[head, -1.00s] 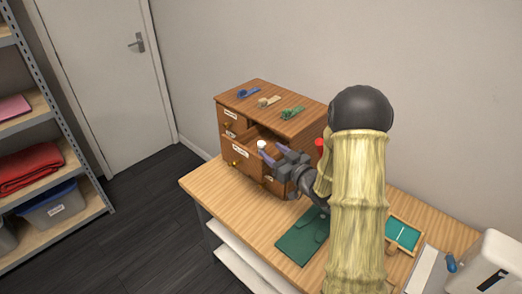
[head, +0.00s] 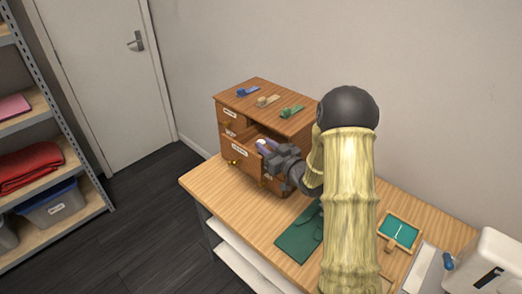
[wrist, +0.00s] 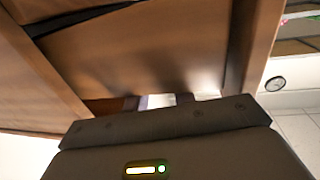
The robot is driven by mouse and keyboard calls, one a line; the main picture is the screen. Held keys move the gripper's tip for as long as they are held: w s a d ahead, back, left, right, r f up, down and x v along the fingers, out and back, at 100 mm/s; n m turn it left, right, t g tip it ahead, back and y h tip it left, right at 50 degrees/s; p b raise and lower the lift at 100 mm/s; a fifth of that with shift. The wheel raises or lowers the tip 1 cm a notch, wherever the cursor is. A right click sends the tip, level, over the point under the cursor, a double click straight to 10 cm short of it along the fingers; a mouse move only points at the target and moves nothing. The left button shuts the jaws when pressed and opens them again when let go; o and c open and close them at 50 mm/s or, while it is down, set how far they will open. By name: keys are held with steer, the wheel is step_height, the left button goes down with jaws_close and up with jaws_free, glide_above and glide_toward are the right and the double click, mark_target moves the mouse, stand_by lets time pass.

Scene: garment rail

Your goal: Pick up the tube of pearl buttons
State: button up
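The wooden drawer cabinet (head: 290,127) stands on the workbench, with an upper drawer (head: 240,152) pulled out. The tube of pearl buttons cannot be made out clearly in the head view. In the wrist view a small whitish patch (wrist: 157,101) shows just beyond the gripper body, between brown wooden walls; I cannot tell if it is the tube.
Blue, tan and green items (head: 267,101) lie on the cabinet top. A green mat (head: 297,242), a small framed green tray (head: 401,230) and a white machine (head: 488,265) are on the workbench (head: 222,193). A shelf rack (head: 75,150) stands at the left.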

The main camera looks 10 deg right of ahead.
steer(key=shift+a, duration=0.1)
steer(key=shift+c, duration=1)
steer(key=shift+r, duration=0.2)
step_height(320, 180, up, 18)
steer(key=shift+f, duration=0.2)
steer(key=shift+w, duration=0.1)
